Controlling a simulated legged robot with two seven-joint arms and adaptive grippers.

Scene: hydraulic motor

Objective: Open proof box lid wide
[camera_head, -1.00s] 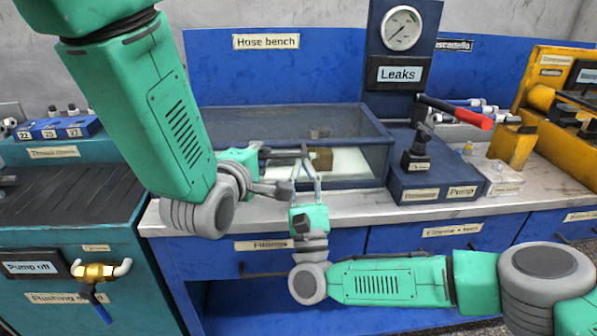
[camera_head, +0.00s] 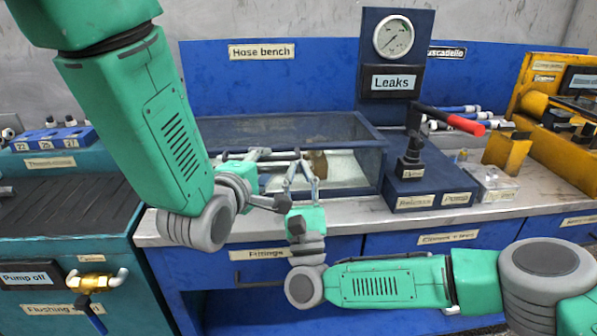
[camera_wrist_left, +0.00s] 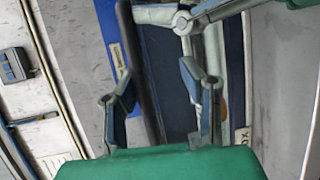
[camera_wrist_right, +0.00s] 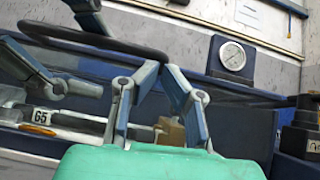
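The proof box (camera_head: 384,165), a glass-walled box with a dark blue frame, stands mid-bench. I cannot clearly tell its lid from its glass panes. My left gripper (camera_head: 299,157) reaches in from the left at the box front. In the left wrist view its fingers (camera_wrist_left: 158,70) stand apart beside a dark rounded bar (camera_wrist_left: 143,85). In the right wrist view this bar (camera_wrist_right: 95,40) runs between the left fingers. My right gripper (camera_head: 301,165) points up before the box, and its fingertips (camera_wrist_right: 161,68) look nearly together just below the bar's end. Contact is unclear.
A pump block (camera_head: 425,190) with a red-handled lever (camera_head: 465,124) stands right of the box, under a gauge (camera_head: 393,37). A brown block (camera_head: 318,163) shows through the glass. The bench's front edge (camera_head: 350,222) lies below my grippers.

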